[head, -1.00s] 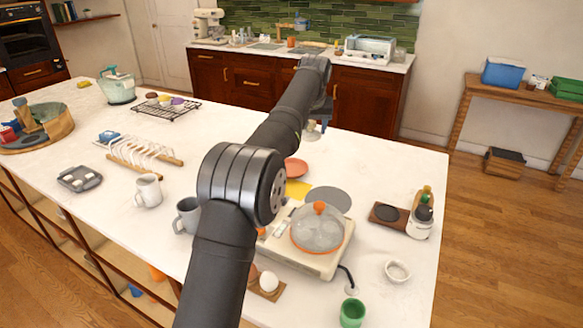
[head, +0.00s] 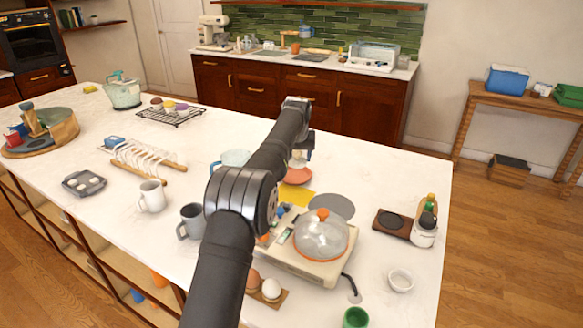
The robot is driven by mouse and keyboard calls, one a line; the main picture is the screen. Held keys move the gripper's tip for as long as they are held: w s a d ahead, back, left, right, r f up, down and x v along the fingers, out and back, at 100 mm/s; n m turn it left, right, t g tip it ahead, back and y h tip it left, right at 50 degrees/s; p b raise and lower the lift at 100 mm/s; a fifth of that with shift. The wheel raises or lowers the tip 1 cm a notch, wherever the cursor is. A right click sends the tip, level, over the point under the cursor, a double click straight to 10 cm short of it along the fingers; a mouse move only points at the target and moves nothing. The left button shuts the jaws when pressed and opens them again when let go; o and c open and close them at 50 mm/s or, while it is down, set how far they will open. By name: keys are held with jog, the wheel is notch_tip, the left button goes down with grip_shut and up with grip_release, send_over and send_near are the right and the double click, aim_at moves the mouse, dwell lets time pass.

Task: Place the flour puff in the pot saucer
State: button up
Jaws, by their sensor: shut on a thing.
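The pot saucer looks to be the round terracotta-orange dish (head: 299,176) on the white counter, just beyond the yellow sheet. My gripper (head: 301,157) is directly above it in the picture, low and mostly hidden behind my forearm. It is shut on a small pale thing (head: 297,162), which seems to be the flour puff. The puff is partly hidden and overlaps the saucer's far side in the picture. I cannot tell whether it touches the saucer.
A hot plate (head: 310,265) with a glass-domed pan (head: 321,238) stands in front of the saucer. A grey disc (head: 332,207) lies to the right. Counter right of the saucer is clear.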

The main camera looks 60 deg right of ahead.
jog(key=w, duration=0.1)
jog(key=w+f, duration=0.1)
jog(key=shift+w+d+f, duration=0.3)
jog(key=shift+f, duration=1.95)
jog(key=shift+f, duration=0.1)
jog(key=shift+f, duration=0.3)
jog(key=o, duration=1)
jog(key=shift+c, duration=0.2)
jog(key=shift+r, duration=0.35)
jog(key=v, duration=1.2)
